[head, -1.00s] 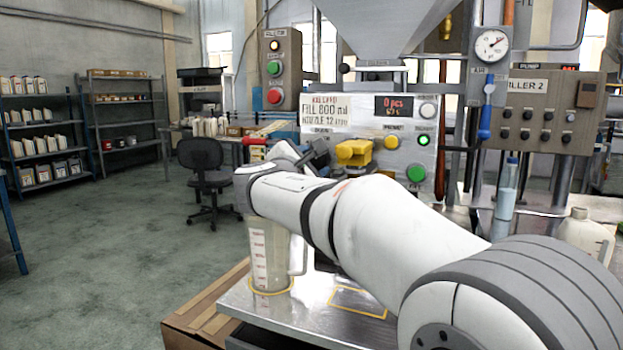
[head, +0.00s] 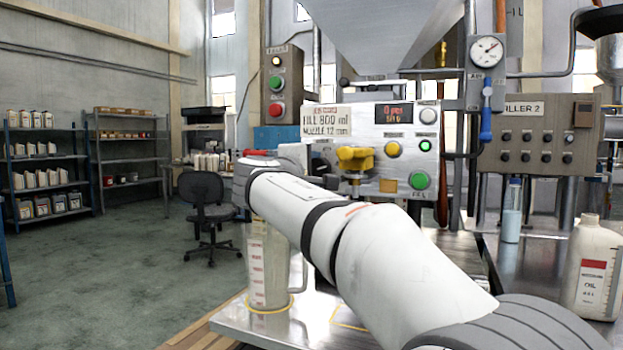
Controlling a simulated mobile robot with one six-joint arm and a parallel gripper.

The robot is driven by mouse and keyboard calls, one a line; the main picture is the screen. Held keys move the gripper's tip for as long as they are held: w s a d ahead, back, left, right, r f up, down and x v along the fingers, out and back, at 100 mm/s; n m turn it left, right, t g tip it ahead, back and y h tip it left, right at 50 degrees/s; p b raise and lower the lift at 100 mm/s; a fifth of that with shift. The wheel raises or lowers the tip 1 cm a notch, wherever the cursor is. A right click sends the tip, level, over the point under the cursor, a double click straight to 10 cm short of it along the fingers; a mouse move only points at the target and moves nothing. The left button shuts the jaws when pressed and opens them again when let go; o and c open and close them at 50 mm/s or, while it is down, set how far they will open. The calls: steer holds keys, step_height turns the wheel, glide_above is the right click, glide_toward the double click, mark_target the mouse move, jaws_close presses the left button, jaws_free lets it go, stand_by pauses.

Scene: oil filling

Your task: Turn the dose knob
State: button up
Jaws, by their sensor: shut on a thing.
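The filler's control panel (head: 370,115) stands in front of my arm, with a card reading FILL 800 ml, NOZZLE 12 mm. My gripper (head: 320,163) is at the panel's lower left, below that card and left of the yellow valve (head: 355,158). It is mostly hidden behind my wrist and forearm. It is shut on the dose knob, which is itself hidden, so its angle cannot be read. The red display (head: 393,114) shows 0 pcs with a smaller, hard-to-read line below.
A clear measuring jug (head: 268,265) stands on the metal table inside a yellow ring, under my arm. A white oil bottle (head: 592,270) is at the right. Panel buttons include a green one (head: 419,180) and a yellow one (head: 392,149). A pressure gauge (head: 486,50) hangs above right.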

stand_by(0.6)
steer(key=o, duration=1)
steer(key=p+v, duration=0.1)
steer(key=v, duration=0.6)
steer(key=shift+s+a, duration=0.15)
steer(key=shift+s, duration=0.2)
